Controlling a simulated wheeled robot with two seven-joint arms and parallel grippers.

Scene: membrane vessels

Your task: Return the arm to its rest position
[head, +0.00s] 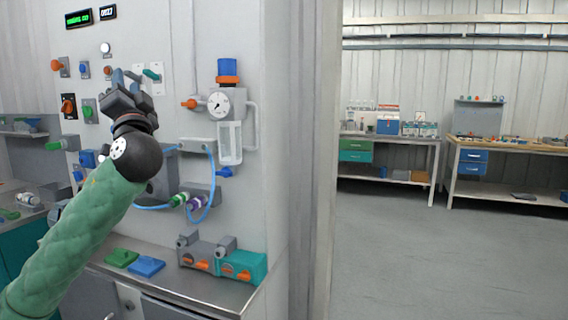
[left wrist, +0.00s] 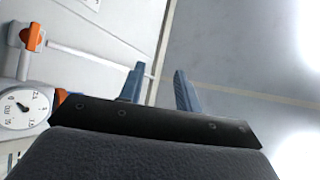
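My left arm, in a green padded sleeve, reaches up from the lower left of the head view. Its gripper (head: 124,84) is raised in front of the wall panel (head: 280,140), among the knobs and switches. In the left wrist view the two blue-grey fingers (left wrist: 159,85) stand apart with nothing between them, so the gripper is open and empty. Whether it touches the panel cannot be told from the head view, but the wrist view shows free space around the fingertips. My right gripper is in neither view.
A gauge (head: 219,104) with a blue-and-orange cap sits right of the gripper. Below are blue tubing, a steel counter (head: 228,297) with green and blue pads, and grey and teal pump units (head: 240,266). Open floor (head: 430,255) lies at right, with workbenches (head: 510,150) behind.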

